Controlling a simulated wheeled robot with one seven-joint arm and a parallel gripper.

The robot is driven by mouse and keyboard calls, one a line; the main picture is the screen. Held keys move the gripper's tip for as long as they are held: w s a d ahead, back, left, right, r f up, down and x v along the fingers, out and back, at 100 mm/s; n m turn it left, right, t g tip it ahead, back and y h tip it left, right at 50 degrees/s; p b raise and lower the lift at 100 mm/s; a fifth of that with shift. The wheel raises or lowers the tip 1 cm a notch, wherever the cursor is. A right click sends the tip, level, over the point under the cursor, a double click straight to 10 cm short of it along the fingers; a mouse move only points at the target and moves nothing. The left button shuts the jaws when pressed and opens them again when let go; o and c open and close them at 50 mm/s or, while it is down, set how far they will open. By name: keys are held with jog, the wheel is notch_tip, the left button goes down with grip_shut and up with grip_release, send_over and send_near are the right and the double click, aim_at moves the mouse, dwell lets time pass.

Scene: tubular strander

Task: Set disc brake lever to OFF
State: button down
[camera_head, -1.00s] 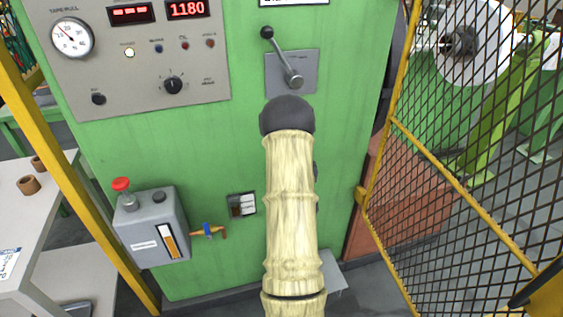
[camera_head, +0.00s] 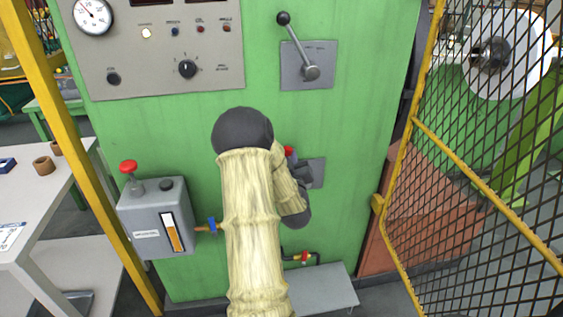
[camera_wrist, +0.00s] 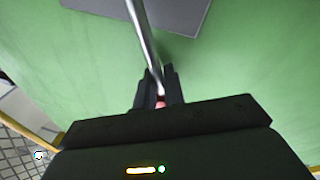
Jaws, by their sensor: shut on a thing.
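A lever with a bright metal rod (camera_wrist: 145,42) runs down from a grey plate (camera_wrist: 185,12) in the wrist view. My gripper (camera_wrist: 159,88) is shut on its reddish knob (camera_wrist: 160,104), which shows only partly between the dark fingers. In the head view, the red knob (camera_head: 290,151) and part of the grey plate (camera_head: 317,172) show beside my arm; the rod is hidden. My gripper (camera_head: 299,170) is mostly hidden there too. No label is readable on this plate.
A black-knobbed lever (camera_head: 297,47) sits higher on the green cabinet (camera_head: 370,130). A grey box with a red button (camera_head: 155,215) is at left. A yellow mesh fence (camera_head: 480,185) stands close at right. A grey step (camera_head: 325,288) is below.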

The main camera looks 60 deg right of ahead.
jog(key=shift+w+a+f, duration=0.1)
jog(key=shift+a+f, duration=0.05)
dwell(0.4)
jog(key=c, duration=1.6)
grip_release()
jog(key=shift+n, duration=0.3)
jog(key=b+v, duration=0.7)
jog(key=v, duration=0.2)
jog(key=shift+w+f+b, duration=0.1)
jog(key=shift+f+b, duration=0.05)
jog(key=shift+b, duration=0.25)
jog(key=b, duration=0.2)
jog(key=shift+a+b, duration=0.2)
jog(key=shift+b, duration=0.2)
jog(key=shift+b, duration=0.45)
